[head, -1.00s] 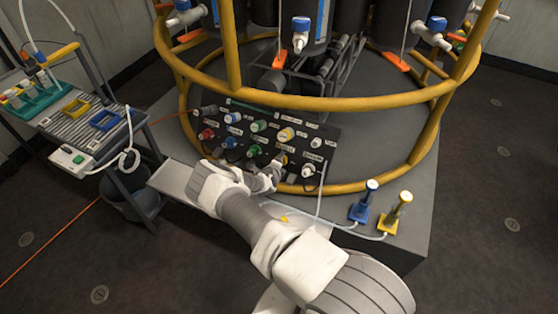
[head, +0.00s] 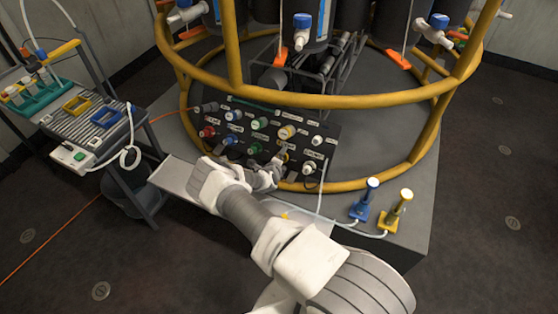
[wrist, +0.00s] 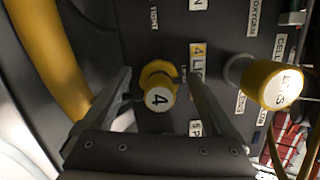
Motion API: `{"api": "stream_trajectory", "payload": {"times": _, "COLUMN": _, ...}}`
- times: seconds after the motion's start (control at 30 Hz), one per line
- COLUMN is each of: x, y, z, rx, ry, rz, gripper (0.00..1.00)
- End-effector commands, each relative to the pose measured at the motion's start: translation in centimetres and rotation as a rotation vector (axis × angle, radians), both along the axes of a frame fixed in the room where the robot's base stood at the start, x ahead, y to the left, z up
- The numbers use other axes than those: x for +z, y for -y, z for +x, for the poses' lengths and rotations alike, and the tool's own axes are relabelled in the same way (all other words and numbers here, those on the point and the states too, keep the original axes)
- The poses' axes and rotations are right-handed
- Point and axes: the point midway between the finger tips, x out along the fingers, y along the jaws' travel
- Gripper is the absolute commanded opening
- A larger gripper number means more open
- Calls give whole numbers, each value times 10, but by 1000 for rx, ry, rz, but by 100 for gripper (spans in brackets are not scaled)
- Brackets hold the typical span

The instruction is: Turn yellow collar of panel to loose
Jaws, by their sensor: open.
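The yellow collar (wrist: 160,72) with a white cap marked 4 sits on the dark panel (wrist: 120,30). In the wrist view it lies between the two fingers of my gripper (wrist: 160,78), with a gap visible on both sides. My gripper is open. A TIGHT label (wrist: 154,18) is above the collar in this view; small lettering to its right is partly hidden by a finger. In the head view the panel (head: 218,152) is on the front of the yellow-railed frame, and my gripper (head: 276,170) is at its lower middle, covering much of the collar.
Another yellow connector (wrist: 268,82) sticks out right of my right finger. A yellow rail (wrist: 48,55) runs along the left of the wrist view. Several other coloured connectors surround the collar. Blue (head: 364,202) and yellow (head: 396,212) stands with hoses are on the ledge, right.

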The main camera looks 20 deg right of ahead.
Motion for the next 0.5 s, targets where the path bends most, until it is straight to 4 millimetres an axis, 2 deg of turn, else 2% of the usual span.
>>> {"api": "stream_trajectory", "payload": {"times": 0.2, "x": 12, "y": -9, "z": -12, "rx": -1, "ry": 1, "rz": 1, "gripper": 91}}
{"api": "stream_trajectory", "payload": {"times": 0.5, "x": 44, "y": -39, "z": -56, "rx": 0, "ry": -1, "rz": 1, "gripper": 91}}
